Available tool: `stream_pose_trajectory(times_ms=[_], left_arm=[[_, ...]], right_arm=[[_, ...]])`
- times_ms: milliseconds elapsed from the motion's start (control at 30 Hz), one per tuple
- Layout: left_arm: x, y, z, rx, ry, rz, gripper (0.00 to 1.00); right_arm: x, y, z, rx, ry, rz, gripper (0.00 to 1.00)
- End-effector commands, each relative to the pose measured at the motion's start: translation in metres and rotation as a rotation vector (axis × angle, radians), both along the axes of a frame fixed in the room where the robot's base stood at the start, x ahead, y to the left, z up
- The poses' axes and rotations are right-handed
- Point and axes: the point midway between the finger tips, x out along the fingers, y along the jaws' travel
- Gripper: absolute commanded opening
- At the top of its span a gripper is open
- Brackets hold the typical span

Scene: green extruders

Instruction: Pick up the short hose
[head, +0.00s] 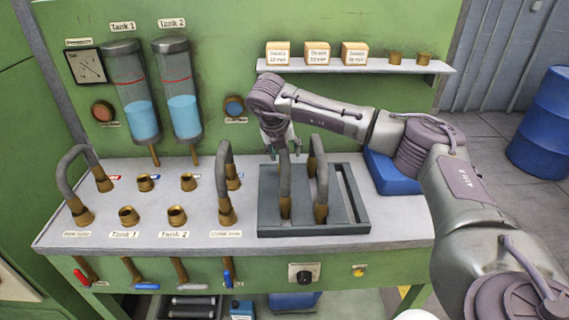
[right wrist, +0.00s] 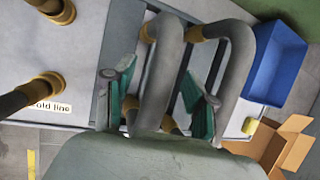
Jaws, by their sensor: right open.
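Two grey arched hoses with brass ends stand side by side in the dark tray (head: 360,229). The left one (head: 285,183) looks slightly shorter, though I cannot be sure; it also shows in the right wrist view (right wrist: 159,72). The other hose (head: 321,180) stands to its right, also in the right wrist view (right wrist: 240,65). My right gripper (head: 284,152) is open at the upper part of the left hose. In the right wrist view its green-padded fingers (right wrist: 160,90) are on either side of that hose, with visible gaps. My left gripper is out of view.
Another arched hose (head: 61,172) joins ports at the bench's left. One more (head: 224,170) stands left of the tray, beside open brass ports (head: 177,215). A blue bin (head: 388,172) sits right of the tray. A shelf (head: 350,67) with small boxes is on the wall behind.

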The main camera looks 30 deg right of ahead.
Motion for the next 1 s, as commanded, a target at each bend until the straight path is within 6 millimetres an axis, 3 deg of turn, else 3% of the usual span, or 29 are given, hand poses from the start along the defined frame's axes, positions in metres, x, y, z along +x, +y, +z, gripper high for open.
stream_pose_trajectory(times_ms=[267,633,1000], left_arm=[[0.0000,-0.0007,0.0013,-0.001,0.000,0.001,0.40],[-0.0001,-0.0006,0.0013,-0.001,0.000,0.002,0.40],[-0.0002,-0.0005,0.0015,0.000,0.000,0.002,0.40]], right_arm=[[0.0011,-0.0018,-0.0053,0.000,-0.001,0.001,0.56],[0.0012,-0.0017,-0.0049,0.000,-0.001,0.001,0.00],[0.0016,-0.0017,-0.0038,0.000,-0.003,0.001,0.00]])
